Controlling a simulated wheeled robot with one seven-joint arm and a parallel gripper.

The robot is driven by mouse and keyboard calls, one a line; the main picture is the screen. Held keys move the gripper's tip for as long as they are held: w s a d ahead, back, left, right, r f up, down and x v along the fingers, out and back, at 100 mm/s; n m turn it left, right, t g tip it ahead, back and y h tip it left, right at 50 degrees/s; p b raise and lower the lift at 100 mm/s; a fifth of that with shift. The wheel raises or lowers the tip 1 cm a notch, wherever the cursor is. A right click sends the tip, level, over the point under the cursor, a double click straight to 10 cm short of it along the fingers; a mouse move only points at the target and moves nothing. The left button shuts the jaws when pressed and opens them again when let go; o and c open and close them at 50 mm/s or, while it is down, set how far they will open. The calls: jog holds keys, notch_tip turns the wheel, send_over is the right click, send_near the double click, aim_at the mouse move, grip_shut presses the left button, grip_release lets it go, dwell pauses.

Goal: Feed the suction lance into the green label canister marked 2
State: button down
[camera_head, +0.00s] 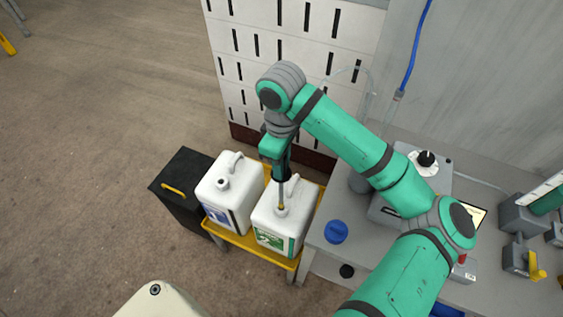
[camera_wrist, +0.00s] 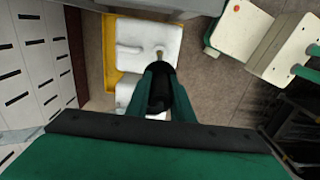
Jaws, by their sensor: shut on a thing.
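The green label canister marked 2 (camera_head: 268,222) is white and stands upright on the right of a yellow tray. Its neck faces up, with the handle behind it. My gripper (camera_head: 279,160) is above it, shut on the suction lance (camera_head: 281,192), a thin grey rod with a brass-coloured lower end. The lance hangs about upright, its lower end at the canister's mouth; I cannot tell whether it is inside. In the wrist view my gripper (camera_wrist: 160,90) hides most of the lance, and the canister (camera_wrist: 143,33) with its neck shows beyond the fingers.
A white canister with a blue label (camera_head: 222,190) stands close on the left in the yellow tray (camera_head: 243,238). A black box (camera_head: 180,187) is further left. A blue cap (camera_head: 336,232) lies on the grey bench at right. A slotted white wall (camera_head: 235,60) is behind.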

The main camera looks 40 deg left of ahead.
aim_at(282, 186)
jog(key=shift+w+f, duration=0.15)
jog(key=shift+f, duration=1.65)
jog(key=shift+d+f, duration=0.1)
jog(key=shift+f, duration=0.55)
jog(key=shift+f, duration=0.1)
jog(key=shift+f, duration=2.9)
